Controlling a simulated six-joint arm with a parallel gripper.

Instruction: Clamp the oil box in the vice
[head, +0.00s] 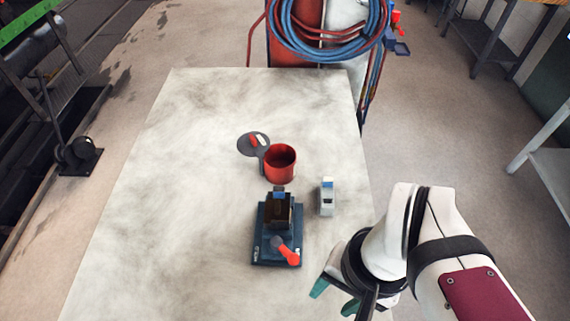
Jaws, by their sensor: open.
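The vice (262,244) stands on the table, with a dark blue base and a red-tipped handle at its near end. A dark brown boxy piece (281,209) sits upright at the vice's far end, with a small blue part at its back; I cannot tell whether it is the oil box or part of the jaws. A small grey block with a blue top (327,200) stands just right of the vice, apart from it. My gripper (335,297) is open and empty, with teal fingertips, to the lower right of the vice.
A red open cup (281,165) stands behind the vice. A dark round plate (248,147) beside it carries a small red and white item. The pale table (150,200) is clear on the left and at the back. Coiled hoses (325,40) hang beyond its far edge.

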